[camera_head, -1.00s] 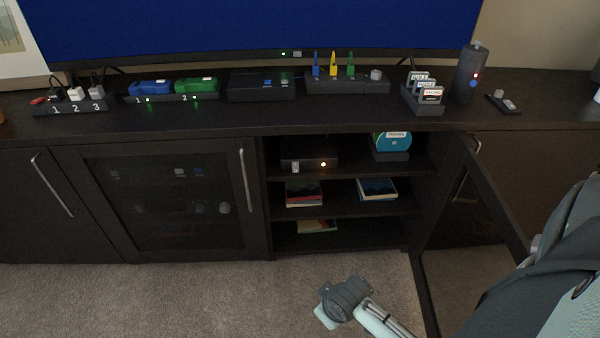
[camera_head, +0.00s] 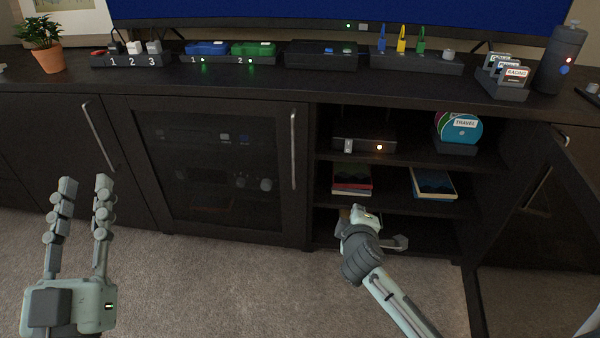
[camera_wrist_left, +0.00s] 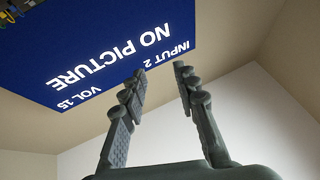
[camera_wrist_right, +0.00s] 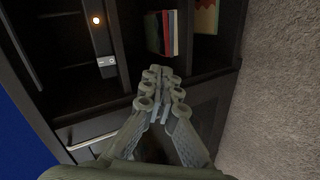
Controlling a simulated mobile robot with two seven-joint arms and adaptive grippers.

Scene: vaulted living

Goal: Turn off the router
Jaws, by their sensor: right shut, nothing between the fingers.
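The router (camera_head: 364,137) is a dark box on the upper shelf of the open cabinet. It has a lit orange light (camera_head: 379,147) and a small pale switch (camera_head: 348,146) on its front. In the right wrist view the router (camera_wrist_right: 98,38) stands at upper left, with its switch (camera_wrist_right: 107,61) nearer the fingers. My right gripper (camera_head: 362,212) is shut and empty, in front of the lower shelves, below the router and apart from it. My left gripper (camera_head: 86,182) is open and empty at far left, in front of the closed cabinet; its fingers show in the left wrist view (camera_wrist_left: 160,72).
Books (camera_head: 352,180) lie on the middle shelf; a disc rack (camera_head: 457,133) stands right of the router. The open glass door (camera_head: 525,215) bounds the right side. Power strips and boxes line the cabinet top (camera_head: 225,85) below the television. Carpet in front is clear.

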